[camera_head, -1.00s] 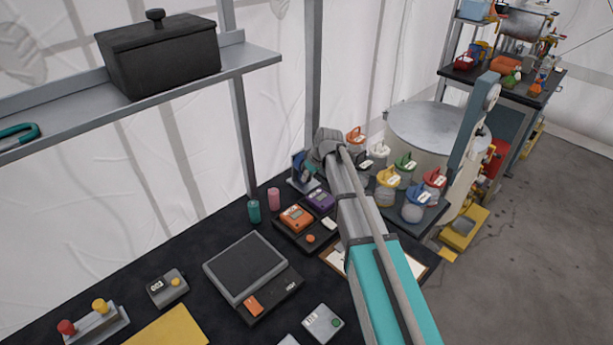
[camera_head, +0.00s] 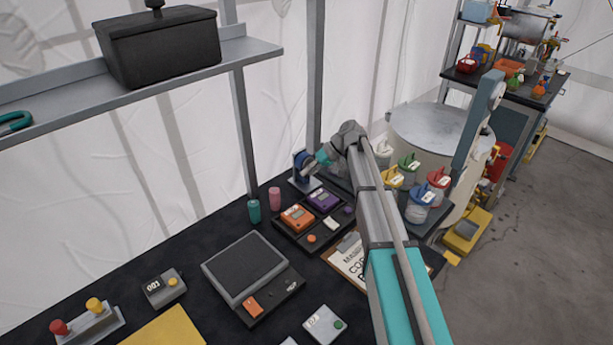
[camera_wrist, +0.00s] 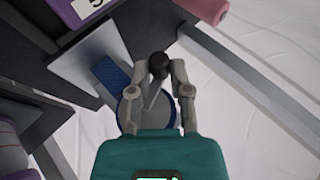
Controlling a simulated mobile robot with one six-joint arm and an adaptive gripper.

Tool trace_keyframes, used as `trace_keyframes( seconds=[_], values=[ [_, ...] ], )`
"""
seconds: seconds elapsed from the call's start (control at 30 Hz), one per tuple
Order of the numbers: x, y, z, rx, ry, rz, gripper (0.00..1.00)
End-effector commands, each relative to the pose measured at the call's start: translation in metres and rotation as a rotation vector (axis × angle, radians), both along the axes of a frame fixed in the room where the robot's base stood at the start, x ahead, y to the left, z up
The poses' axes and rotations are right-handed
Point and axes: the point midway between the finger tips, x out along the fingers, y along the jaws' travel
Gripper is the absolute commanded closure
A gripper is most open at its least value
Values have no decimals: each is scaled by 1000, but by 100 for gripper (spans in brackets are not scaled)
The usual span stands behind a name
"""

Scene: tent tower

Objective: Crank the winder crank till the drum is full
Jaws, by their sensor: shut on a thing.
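The winder (camera_head: 303,180) stands at the back edge of the black table, with a blue part on an upright stand. In the wrist view its blue part (camera_wrist: 110,73), a grey round disc (camera_wrist: 126,110) and a crank with a black knob (camera_wrist: 158,62) show. My gripper (camera_wrist: 158,72) is shut on the crank's knob, one finger on each side. In the head view my gripper (camera_head: 312,168) is small beside the winder, and the crank is hard to make out. How full the drum is cannot be told.
Several lidded jars (camera_head: 393,178) stand just right of my wrist. An orange device (camera_head: 297,217) and a purple device (camera_head: 323,201) lie in front of the winder, with teal and pink cylinders (camera_head: 254,211) to their left. A shelf (camera_head: 250,52) overhangs at the left.

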Motion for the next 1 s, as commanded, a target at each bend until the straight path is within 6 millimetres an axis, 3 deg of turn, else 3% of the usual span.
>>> trace_keyframes(
  seconds=[0.47, 0.5, 0.67, 1.0],
  values=[
    [0, -2, 1, 16, 19, -1, 100],
    [0, -2, 1, 15, 19, -2, 73],
    [0, -1, 1, 17, 18, -1, 43],
    [0, 0, 1, 17, 17, -1, 40]
  ],
)
